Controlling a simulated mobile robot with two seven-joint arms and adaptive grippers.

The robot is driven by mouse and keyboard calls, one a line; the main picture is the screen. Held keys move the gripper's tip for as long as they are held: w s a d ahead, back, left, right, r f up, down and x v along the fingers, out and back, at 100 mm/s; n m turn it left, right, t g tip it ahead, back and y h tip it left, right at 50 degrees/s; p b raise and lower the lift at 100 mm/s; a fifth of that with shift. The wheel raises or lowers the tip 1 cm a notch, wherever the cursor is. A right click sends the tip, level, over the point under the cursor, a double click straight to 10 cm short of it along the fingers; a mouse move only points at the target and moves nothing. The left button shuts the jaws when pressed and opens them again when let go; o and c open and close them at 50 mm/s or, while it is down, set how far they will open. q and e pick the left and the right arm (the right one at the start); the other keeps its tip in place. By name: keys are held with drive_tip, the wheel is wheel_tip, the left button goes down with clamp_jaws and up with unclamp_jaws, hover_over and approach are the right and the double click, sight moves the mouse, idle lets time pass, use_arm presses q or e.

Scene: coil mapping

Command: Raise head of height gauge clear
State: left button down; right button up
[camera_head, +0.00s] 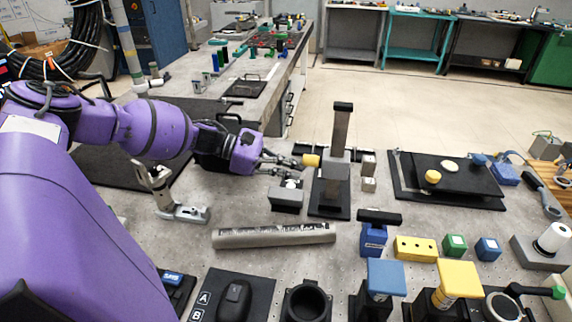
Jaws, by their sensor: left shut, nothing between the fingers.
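The height gauge stands upright near the middle of the bench, with a grey column (341,130) on a black base (329,206). I cannot tell whether the fingertips touch the knob. My right gripper is not in view.
A grey block (287,200) lies below the left gripper, and two small blocks (368,166) stand right of the gauge. A black plate (447,180) with yellow pieces is at right. A blue-based stand (374,238) is front right.

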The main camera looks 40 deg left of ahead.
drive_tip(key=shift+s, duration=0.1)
use_arm(q)
drive_tip(key=shift+r, duration=0.35)
wheel_tip(320, 180, up, 4)
drive_tip(key=p, duration=0.3)
drive_tip(key=shift+r+p, duration=0.2)
drive_tip(key=shift+p, duration=0.2)
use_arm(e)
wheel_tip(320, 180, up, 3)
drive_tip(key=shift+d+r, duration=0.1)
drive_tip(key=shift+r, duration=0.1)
